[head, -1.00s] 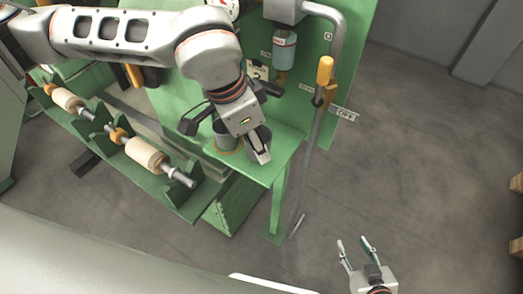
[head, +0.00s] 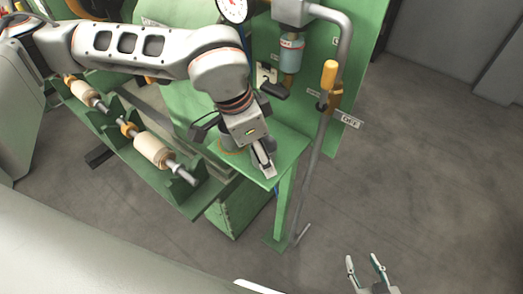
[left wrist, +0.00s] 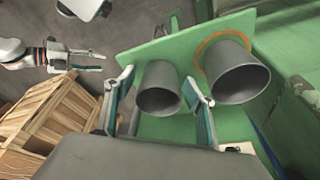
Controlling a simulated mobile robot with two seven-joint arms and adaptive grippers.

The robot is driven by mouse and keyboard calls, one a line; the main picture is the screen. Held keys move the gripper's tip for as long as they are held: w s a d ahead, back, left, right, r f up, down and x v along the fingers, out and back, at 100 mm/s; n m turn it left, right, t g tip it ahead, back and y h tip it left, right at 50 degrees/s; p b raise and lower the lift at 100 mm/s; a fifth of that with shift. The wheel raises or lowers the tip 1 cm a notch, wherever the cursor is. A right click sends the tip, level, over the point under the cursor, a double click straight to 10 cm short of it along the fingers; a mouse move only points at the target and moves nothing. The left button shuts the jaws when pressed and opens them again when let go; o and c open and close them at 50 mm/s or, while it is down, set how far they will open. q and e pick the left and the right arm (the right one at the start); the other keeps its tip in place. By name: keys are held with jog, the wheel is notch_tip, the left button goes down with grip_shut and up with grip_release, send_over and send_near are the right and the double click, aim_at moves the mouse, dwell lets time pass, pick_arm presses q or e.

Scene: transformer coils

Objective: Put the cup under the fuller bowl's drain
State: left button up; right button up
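In the left wrist view, a grey cup (left wrist: 159,88) stands on the green shelf (left wrist: 150,52) between the fingers of my left gripper (left wrist: 158,98). The fingers are apart, with a gap on both sides of the cup. A second grey cup (left wrist: 238,75) stands to its right, in an orange ring (left wrist: 202,47). In the head view my left gripper (head: 264,165) is over the shelf's front edge and hides most of the cups. A glass bowl (head: 291,52) with bluish contents and a brass drain hangs above the shelf; no second bowl is clearly visible. My right gripper (head: 367,270) is open and empty.
A dial gauge (head: 233,9) is above. A rack with spools (head: 150,146) is at left. Wooden crates (left wrist: 48,115) stand on the floor. The floor at right is clear.

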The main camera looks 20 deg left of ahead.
pick_arm(q)
jog(key=shift+r, duration=0.5)
jog(key=p+v, duration=0.2)
jog(key=v, duration=0.9)
jog(key=shift+r, duration=0.2)
jog(key=shift+s, duration=0.1)
